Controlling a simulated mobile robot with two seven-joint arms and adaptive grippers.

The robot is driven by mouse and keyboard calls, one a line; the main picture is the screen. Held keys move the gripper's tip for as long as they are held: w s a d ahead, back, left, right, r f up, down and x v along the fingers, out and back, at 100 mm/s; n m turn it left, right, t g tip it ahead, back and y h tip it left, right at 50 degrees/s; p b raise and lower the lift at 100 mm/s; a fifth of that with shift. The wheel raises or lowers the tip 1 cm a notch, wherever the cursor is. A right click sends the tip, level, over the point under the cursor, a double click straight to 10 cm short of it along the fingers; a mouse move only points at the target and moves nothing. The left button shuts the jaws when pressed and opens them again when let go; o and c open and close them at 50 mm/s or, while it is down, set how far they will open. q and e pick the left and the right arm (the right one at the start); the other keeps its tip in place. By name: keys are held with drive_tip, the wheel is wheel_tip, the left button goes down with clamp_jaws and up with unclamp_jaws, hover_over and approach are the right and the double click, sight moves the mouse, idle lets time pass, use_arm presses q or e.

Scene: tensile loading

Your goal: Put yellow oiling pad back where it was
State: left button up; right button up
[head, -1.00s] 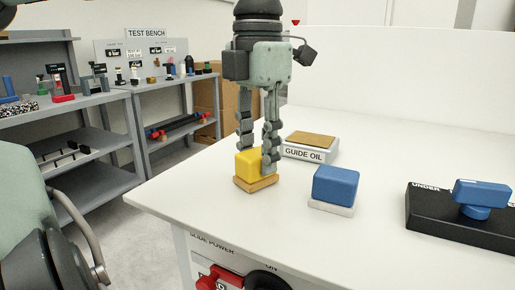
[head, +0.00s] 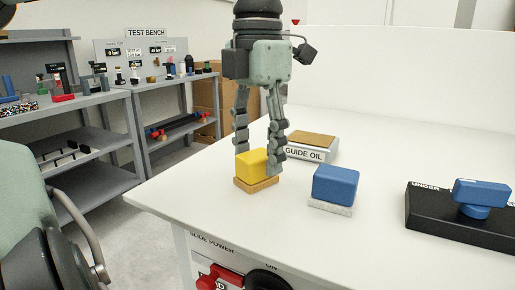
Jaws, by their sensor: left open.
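The yellow oiling pad (head: 251,162) sits on a tan-orange base (head: 257,185) near the left edge of the white table. My left gripper (head: 258,164) points straight down over it with its fingers spread, one on each side of the pad. The fingers look clear of the pad, at least on the right side. A blue pad (head: 335,183) on a white base (head: 331,206) stands to the right. My right gripper is not in view.
A "GUIDE OIL" tray (head: 311,147) with a brown top lies behind the yellow pad. A black block with a blue knob (head: 480,193) stands at the right. Grey shelves (head: 95,100) stand at the left beyond the table. The table's back is clear.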

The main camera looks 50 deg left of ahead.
sight(257, 153)
use_arm(q)
wheel_tip(257, 153, up, 12)
drive_tip(key=shift+p, duration=0.35)
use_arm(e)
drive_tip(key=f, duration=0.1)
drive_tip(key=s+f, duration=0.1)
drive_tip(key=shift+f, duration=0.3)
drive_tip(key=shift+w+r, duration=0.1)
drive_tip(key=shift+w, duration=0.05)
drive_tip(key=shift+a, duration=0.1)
